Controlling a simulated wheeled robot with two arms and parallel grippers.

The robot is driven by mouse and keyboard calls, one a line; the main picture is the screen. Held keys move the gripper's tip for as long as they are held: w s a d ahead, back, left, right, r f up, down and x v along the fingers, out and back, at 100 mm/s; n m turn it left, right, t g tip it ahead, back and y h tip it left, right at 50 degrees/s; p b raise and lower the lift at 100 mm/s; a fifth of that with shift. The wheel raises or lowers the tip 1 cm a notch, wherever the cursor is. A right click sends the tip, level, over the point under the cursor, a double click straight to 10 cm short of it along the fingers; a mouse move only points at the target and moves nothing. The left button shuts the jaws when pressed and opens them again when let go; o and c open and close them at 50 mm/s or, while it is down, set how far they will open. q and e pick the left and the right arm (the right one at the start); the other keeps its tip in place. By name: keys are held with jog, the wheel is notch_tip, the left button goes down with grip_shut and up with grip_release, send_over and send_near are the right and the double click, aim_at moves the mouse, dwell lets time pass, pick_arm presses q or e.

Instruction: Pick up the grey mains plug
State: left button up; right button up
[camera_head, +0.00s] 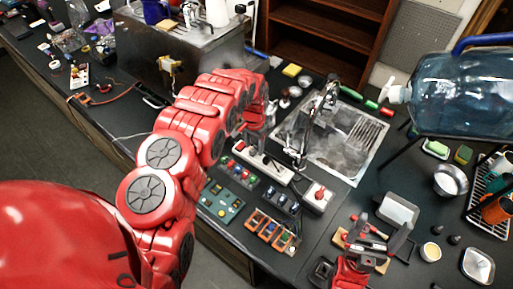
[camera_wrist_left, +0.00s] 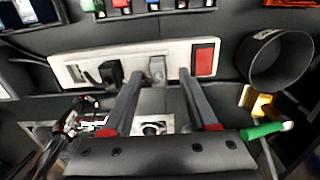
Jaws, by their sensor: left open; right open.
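The grey mains plug (camera_wrist_left: 157,68) sits in the white power strip (camera_wrist_left: 210,48) in the left wrist view, between a black plug (camera_wrist_left: 108,72) and a red switch (camera_wrist_left: 203,61). My left gripper (camera_wrist_left: 160,74) is open, its fingertips on either side of the grey plug in the picture; I cannot tell whether they touch it. In the head view the power strip (camera_head: 265,165) lies below my left gripper (camera_head: 257,140), whose fingers are mostly hidden by the red arm. I cannot make out the grey plug there. My right gripper (camera_head: 375,238) is open and empty at the front right.
A metal sink (camera_head: 345,145) with a tap lies right of the strip. Switch boxes (camera_head: 222,200) and an orange-framed module (camera_head: 272,230) stand in front. A red-switch box (camera_head: 318,197) is close by. In the left wrist view a dark round cup (camera_wrist_left: 280,60) stands right of the strip.

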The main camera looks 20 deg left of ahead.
pick_arm(q)
jog(key=shift+s+r, duration=0.25)
jog(key=shift+s, duration=0.05)
jog(key=shift+c, duration=0.5)
jog(key=shift+s+r, duration=0.15)
jog(key=shift+s, duration=0.05)
jog(key=shift+c, duration=1.4)
jog(key=shift+a, duration=0.1)
jog(key=c, duration=0.4)
jog(key=shift+w, duration=0.15)
grip_shut()
jog(key=shift+w, duration=0.1)
